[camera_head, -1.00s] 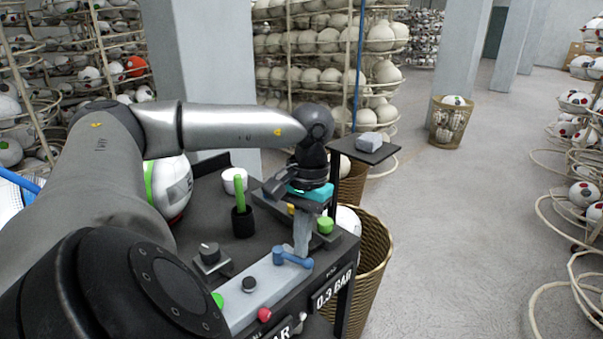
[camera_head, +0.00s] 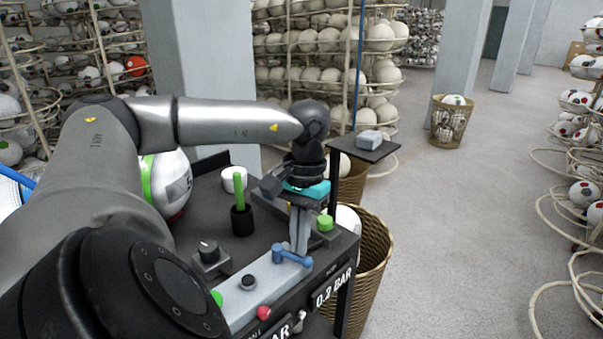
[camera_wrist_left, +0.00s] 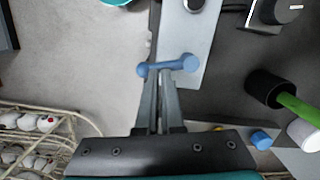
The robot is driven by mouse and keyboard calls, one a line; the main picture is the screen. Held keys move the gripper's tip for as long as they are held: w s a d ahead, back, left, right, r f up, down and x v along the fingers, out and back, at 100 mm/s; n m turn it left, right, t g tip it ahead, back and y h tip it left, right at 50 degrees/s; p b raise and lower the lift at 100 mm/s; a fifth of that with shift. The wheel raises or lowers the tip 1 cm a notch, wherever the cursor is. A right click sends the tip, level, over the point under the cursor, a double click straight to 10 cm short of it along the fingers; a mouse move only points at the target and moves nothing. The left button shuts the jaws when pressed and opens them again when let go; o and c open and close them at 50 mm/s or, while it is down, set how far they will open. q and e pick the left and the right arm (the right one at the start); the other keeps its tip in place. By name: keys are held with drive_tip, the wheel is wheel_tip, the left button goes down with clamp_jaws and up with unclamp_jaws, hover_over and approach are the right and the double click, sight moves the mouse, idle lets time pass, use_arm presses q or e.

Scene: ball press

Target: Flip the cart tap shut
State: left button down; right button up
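The blue cart tap (camera_head: 293,257) sits on the light grey panel at the cart's front right corner. It also shows in the left wrist view (camera_wrist_left: 168,66), its bar lying across the panel's edge with a knob at each end. My left gripper (camera_head: 299,250) points down at the tap, and its fingertips (camera_wrist_left: 161,78) are right at the bar. The two fingers are close together with a narrow gap. I cannot tell if they touch the bar or are fully shut. My right gripper is not in view.
The front display (camera_head: 333,287) reads 0.2 BAR. A wicker basket (camera_head: 374,260) stands beside the cart.

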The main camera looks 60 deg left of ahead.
use_arm(q)
drive_tip(key=shift+s+a+f, duration=0.15)
drive_tip(key=shift+s+a, duration=0.3)
drive_tip(key=shift+w+a+r, duration=0.1)
drive_tip(key=shift+a+r, duration=0.05)
drive_tip(key=shift+r, duration=0.45)
wheel_tip(320, 180, up, 14)
drive_tip(key=w+p, duration=0.2)
drive_tip(key=p, duration=0.4)
drive_tip(key=shift+a+r, duration=0.15)
drive_tip(key=shift+a, duration=0.05)
drive_tip(key=shift+s, duration=0.1)
